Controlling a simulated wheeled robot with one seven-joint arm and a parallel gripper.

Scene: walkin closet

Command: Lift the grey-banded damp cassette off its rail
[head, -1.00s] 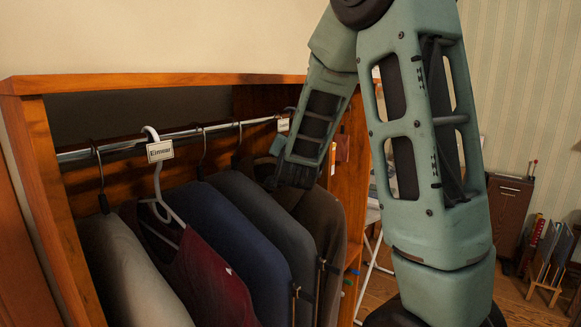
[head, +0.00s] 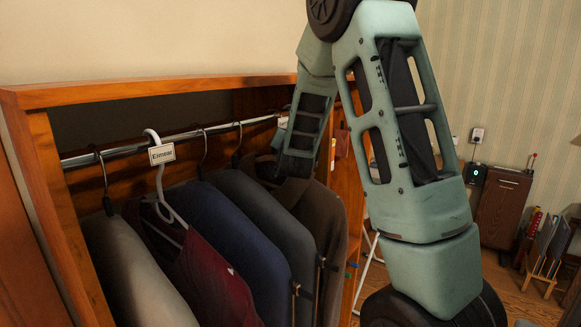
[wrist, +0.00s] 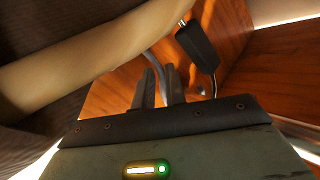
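I cannot pick out a grey-banded cassette with certainty in either view. In the wrist view, a dark box-like piece (wrist: 197,45) with a thin curved dark strand below it is ahead and right of my gripper (wrist: 160,88). I cannot tell whether it is the cassette. My gripper's two grey fingers are a little apart, with wood showing between them. A pale grey curved piece passes close to or behind them. I see no held object. In the head view, my forearm reaches into the wardrobe's right end by the metal rail (head: 130,149), hiding the fingers.
Several garments hang on the rail, including a maroon one (head: 215,285) and a navy one (head: 235,235). A white hanger carries a tag (head: 161,154). The wooden wardrobe (head: 150,88) frames the space. A brown cabinet (head: 502,208) stands at right.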

